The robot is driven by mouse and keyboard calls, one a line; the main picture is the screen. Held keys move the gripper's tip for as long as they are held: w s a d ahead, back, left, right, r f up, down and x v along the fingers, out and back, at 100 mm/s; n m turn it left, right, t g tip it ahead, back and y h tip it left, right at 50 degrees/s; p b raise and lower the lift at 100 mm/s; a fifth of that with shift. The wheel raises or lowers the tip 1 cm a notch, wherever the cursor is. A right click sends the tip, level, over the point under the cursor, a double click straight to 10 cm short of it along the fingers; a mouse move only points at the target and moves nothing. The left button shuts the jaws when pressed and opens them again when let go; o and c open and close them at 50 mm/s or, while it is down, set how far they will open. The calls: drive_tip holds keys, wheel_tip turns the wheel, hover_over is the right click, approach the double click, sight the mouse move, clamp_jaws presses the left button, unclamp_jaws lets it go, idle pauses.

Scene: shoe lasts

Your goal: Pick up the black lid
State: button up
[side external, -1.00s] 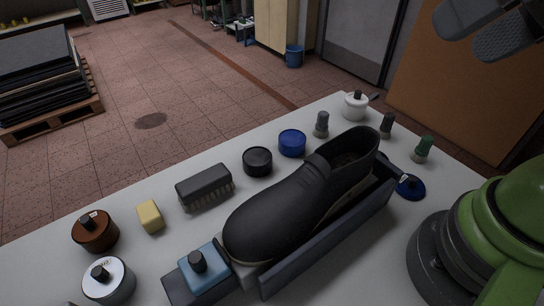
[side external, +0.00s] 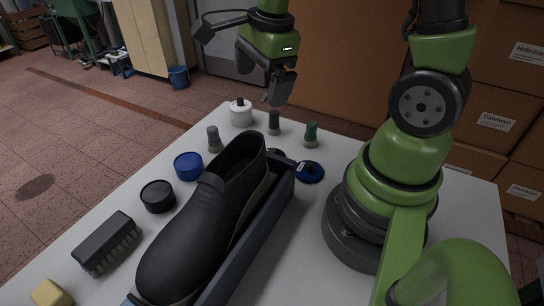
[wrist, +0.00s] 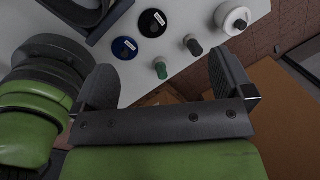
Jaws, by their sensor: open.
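The black lid (wrist: 152,23) is a flat dark disc with a small white label, lying on the white table in the wrist view. In the side view only a dark sliver of it (side external: 276,153) shows behind the shoe's heel. A blue lid (wrist: 124,48) lies beside it, also in the side view (side external: 311,172). My gripper (side external: 280,88) is in the air above the table's far end, near the bottles. In the wrist view its two fingers (wrist: 168,78) are wide apart with nothing between them.
A black shoe (side external: 205,225) lies in a dark holder close to the lid. A green-capped bottle (side external: 311,134), a grey-capped bottle (side external: 274,123) and a white jar (side external: 241,112) stand nearby. A black tin (side external: 157,197), a blue tin (side external: 188,166) and a brush (side external: 107,243) line the left.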

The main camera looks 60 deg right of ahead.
drive_tip(key=d+f+m, duration=0.1)
drive_tip(key=f+m, duration=0.1)
drive_tip(key=f, duration=0.1)
drive_tip(key=d+f+m+g, duration=0.1)
drive_tip(key=f+m, duration=0.2)
drive_tip(key=d+f+m+g, duration=0.1)
drive_tip(key=f+m, duration=0.2)
drive_tip(key=shift+w+f, duration=0.15)
drive_tip(key=shift+w, duration=0.05)
hover_over(272, 150)
drive_tip(key=f, duration=0.4)
drive_tip(key=shift+w+a+f, duration=0.15)
drive_tip(key=shift+w+f, duration=0.15)
drive_tip(key=shift+s+f, duration=0.15)
drive_tip(key=shift+f, duration=1.15)
drive_tip(key=shift+s+f, duration=0.15)
drive_tip(key=shift+f, duration=1.15)
drive_tip(key=shift+c, duration=0.5)
drive_tip(key=c, duration=0.9)
